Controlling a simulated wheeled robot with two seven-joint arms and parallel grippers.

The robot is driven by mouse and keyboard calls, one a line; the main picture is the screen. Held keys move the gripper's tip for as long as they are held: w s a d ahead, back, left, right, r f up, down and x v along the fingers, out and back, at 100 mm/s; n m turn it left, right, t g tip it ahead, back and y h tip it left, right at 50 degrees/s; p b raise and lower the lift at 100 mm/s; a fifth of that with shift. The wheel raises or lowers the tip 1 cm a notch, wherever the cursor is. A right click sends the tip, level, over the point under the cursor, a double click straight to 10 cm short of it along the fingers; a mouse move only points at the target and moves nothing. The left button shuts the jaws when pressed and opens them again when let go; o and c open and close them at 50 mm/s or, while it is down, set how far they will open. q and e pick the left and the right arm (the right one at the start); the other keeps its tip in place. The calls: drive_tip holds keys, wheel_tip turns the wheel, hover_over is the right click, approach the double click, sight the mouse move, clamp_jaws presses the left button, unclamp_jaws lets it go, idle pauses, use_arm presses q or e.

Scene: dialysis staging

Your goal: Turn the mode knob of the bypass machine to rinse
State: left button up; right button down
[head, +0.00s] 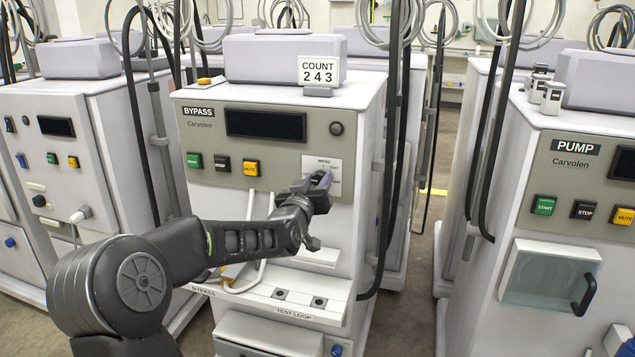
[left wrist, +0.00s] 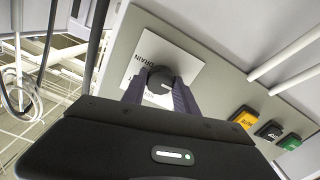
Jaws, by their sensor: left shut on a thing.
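The bypass machine (head: 262,120) stands in the middle of the head view, with a BYPASS label, a dark display and a grey-green panel. Its mode knob (left wrist: 160,79) is a dark round knob on a white plate (left wrist: 150,50). The word DRAIN is readable on the plate in the left wrist view; other markings are too small or hidden. My left gripper (head: 318,182) is at the plate, its two fingers shut on the knob from both sides. In the head view the gripper hides the knob, and its pointer direction cannot be told. My right gripper is not in view.
Green, black and yellow buttons (head: 251,168) sit left of the knob plate. A TEST LOOP shelf (head: 262,298) juts out below my left arm. A PUMP machine (head: 570,190) stands at right, another machine (head: 80,130) at left. Dark hoses hang between the machines.

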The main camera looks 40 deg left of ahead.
use_arm(q)
clamp_jaws()
